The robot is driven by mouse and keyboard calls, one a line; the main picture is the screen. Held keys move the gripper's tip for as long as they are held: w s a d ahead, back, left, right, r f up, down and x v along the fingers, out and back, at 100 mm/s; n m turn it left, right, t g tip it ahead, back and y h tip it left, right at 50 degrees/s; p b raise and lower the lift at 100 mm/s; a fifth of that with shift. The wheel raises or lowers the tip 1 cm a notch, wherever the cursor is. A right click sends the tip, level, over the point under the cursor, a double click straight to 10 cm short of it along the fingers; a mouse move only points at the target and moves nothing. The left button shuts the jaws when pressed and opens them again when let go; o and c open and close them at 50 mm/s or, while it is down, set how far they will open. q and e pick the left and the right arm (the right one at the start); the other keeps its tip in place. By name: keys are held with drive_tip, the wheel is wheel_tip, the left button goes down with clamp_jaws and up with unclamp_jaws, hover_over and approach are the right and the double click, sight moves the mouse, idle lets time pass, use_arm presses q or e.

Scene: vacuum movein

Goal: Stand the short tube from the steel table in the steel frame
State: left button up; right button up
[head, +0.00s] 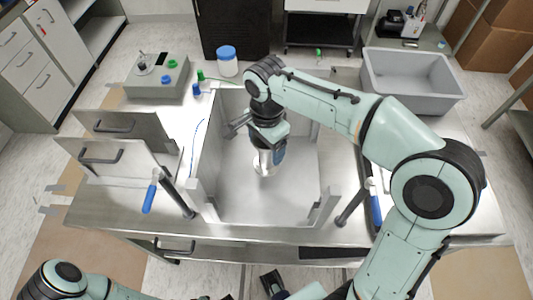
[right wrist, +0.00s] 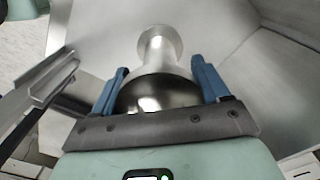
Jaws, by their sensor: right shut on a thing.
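The short tube (head: 264,165) is a shiny metal piece with a wider round flange at its end. My right gripper (head: 268,143) is shut on it and holds it inside the open steel frame (head: 209,150). In the right wrist view the tube (right wrist: 157,52) sits between the blue fingers (right wrist: 165,82), with its flange pointing away from the gripper. I cannot tell whether it touches the frame's floor. The arm hides part of the frame's back. My left arm shows at the bottom left; a dark part at the bottom edge may be its gripper, too cut off to judge.
Two grey panels with handles (head: 123,130) stand left of the frame. Blue-handled tools (head: 150,195) lie at either side. A grey control box (head: 157,82), a blue-lidded jar (head: 227,62) and a grey bin (head: 410,80) are at the back. The frame's floor around the tube is clear.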

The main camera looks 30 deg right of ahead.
sight(266, 155)
drive_tip(key=shift+f, duration=1.8)
drive_tip(key=shift+f+b, duration=0.15)
drive_tip(key=shift+b, duration=0.2)
drive_tip(key=o, duration=1.7)
wheel_tip(266, 155, up, 12)
drive_tip(key=p, duration=0.2)
drive_tip(key=shift+p, duration=0.35)
